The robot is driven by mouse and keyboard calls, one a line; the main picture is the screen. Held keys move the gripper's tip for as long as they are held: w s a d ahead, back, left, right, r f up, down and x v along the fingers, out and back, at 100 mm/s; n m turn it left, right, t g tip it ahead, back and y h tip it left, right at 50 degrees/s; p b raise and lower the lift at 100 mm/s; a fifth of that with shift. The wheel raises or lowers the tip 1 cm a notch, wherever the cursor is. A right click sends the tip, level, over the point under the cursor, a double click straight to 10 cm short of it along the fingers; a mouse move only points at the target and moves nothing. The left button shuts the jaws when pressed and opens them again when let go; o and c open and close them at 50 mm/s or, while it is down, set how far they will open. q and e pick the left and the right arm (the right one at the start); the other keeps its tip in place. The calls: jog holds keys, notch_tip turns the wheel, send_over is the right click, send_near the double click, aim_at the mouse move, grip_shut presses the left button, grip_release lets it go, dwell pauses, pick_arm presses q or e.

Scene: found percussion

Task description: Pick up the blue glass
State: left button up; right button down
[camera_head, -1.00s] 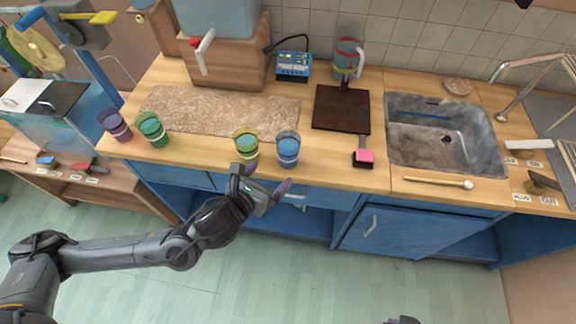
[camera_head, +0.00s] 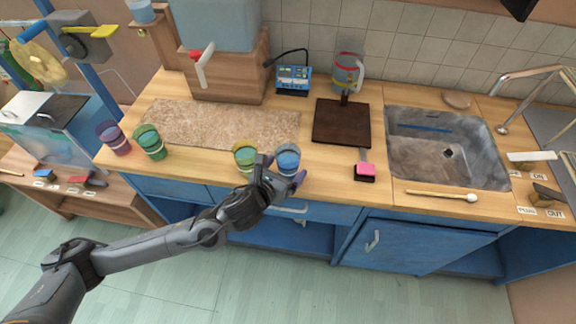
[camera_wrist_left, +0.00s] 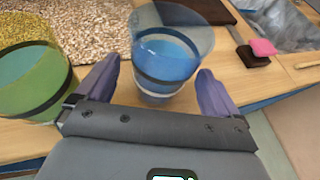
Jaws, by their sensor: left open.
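The blue glass (camera_head: 287,157) stands upright on the wooden counter near its front edge, with a dark band around it. In the left wrist view the blue glass (camera_wrist_left: 166,62) lies between the fingers of my left gripper (camera_wrist_left: 158,92). The fingers are apart, one on each side of the glass, and a gap shows at the right finger. In the head view my left gripper (camera_head: 284,172) is at the front of the glass and hides part of its lower side. My right gripper is not in view.
A yellow-green glass (camera_head: 245,155) stands close to the left of the blue one; it also shows in the left wrist view (camera_wrist_left: 32,82). Green (camera_head: 150,143) and purple (camera_head: 113,138) glasses stand farther left. A pink-topped block (camera_head: 365,171) lies to the right, before the sink (camera_head: 448,150).

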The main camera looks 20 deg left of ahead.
pick_arm(q)
jog(key=shift+x, duration=1.25)
jog(key=shift+c, duration=0.3)
jog(key=shift+r, duration=0.1)
jog(key=c, duration=1.2)
jog(key=shift+r, duration=0.15)
jog(key=shift+c, duration=0.2)
